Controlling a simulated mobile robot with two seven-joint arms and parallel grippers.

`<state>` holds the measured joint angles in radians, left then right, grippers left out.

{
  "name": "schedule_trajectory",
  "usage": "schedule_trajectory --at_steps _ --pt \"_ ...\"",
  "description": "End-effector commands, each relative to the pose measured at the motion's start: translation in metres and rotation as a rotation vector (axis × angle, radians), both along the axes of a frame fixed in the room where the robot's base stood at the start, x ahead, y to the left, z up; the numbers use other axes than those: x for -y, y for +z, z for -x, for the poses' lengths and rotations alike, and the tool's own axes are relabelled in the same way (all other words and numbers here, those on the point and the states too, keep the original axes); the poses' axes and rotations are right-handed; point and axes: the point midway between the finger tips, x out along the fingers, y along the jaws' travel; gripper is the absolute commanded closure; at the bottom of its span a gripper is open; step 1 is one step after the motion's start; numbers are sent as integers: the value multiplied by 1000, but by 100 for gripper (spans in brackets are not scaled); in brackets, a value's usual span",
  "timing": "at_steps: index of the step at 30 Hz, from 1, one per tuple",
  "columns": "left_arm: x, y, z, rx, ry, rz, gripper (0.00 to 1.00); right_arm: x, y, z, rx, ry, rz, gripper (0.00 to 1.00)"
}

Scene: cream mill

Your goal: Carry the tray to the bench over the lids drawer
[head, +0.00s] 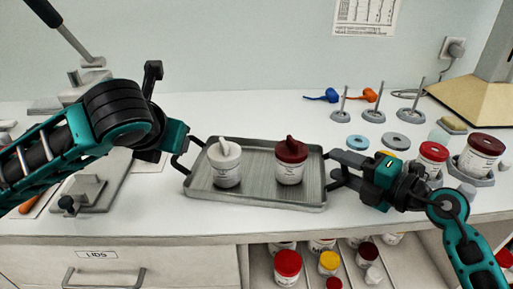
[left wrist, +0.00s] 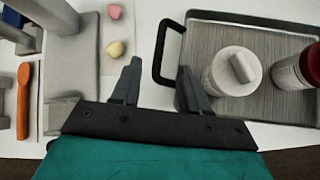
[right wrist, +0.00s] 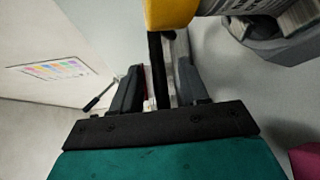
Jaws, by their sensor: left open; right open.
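The grey metal tray (head: 255,198) rests on the bench with a white-lidded jar (head: 224,165) and a dark-red-lidded jar (head: 290,164) standing on it. My left gripper (head: 172,152) is open at the tray's left black handle (left wrist: 160,62); in the left wrist view the handle's bar lies between and just beyond the fingertips. My right gripper (head: 337,172) is open at the tray's right handle; in the right wrist view a dark bar (right wrist: 155,65) shows between the fingers. The lids drawer (head: 130,265), labelled LIDS, is closed below the bench at the left.
Jars with red lids (head: 432,158), grey rings and metal stands (head: 374,112) crowd the bench on the right. A grey press-like device (head: 95,190) stands left of the tray. An open shelf below holds several jars (head: 287,265). The bench behind the tray is clear.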

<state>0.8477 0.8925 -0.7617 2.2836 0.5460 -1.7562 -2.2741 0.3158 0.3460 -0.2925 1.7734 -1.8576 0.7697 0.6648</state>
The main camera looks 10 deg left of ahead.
Motion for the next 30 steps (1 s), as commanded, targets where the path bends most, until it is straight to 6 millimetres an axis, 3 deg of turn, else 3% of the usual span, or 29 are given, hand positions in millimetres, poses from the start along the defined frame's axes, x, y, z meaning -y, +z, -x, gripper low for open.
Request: schedule_trajectory --at_steps 3,10,21,30 --pt "3 12 11 3 -1 1 56 0 0 0 0 0 0 56" --pt "5 18 18 1 0 0 56 9 1 6 -2 -1 1 56" --pt "5 17 18 0 0 0 56 68 12 51 -2 -1 5 56" --pt "5 17 18 -1 0 0 56 93 18 71 -1 0 2 56"
